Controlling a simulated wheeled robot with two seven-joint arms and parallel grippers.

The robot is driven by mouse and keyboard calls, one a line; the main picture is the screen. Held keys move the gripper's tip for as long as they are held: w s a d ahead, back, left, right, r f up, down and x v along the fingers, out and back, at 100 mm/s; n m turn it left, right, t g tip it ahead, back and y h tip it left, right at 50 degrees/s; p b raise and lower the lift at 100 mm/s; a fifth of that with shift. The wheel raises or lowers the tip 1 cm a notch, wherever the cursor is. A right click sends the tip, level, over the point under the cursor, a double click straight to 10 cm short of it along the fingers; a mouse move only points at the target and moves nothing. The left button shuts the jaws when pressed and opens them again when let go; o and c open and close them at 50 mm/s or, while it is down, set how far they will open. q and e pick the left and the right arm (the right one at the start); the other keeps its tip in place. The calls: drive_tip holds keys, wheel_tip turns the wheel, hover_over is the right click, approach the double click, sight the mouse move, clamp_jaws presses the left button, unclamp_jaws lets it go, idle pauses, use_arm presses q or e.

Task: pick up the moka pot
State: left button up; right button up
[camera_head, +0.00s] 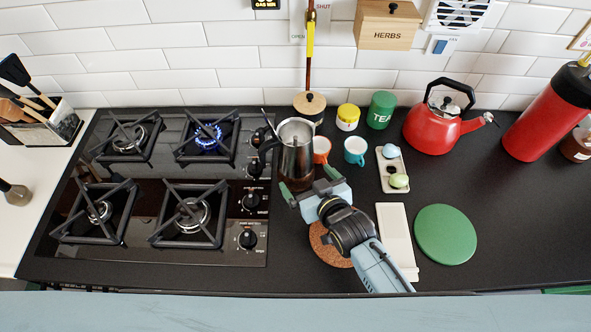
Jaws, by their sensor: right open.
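The moka pot (296,155) stands upright on the dark counter just right of the hob. It has a dark metallic body, a grey top and a black handle on its left side. My right gripper (310,183) is open at the front of the pot. Its green-tipped fingers are spread at the pot's lower part, one toward each side. I cannot tell whether they touch it. The gripper hides part of the pot's base. My left gripper is not in view.
The gas hob (176,217) has a lit back-right burner (208,136). Orange (321,150) and teal (355,150) cups stand right of the pot. A red kettle (432,130) and red extinguisher (545,120) stand farther right. A cork mat (327,248) lies under my arm.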

drive_tip(key=x, duration=0.5)
drive_tip(key=shift+w+a+r+b, duration=0.15)
drive_tip(key=shift+r+b, duration=0.05)
drive_tip(key=shift+b, duration=0.15)
drive_tip(key=c, duration=1.1)
drive_tip(key=shift+w+r, duration=0.1)
drive_tip(key=shift+r, duration=0.1)
drive_tip(key=shift+c, duration=0.9)
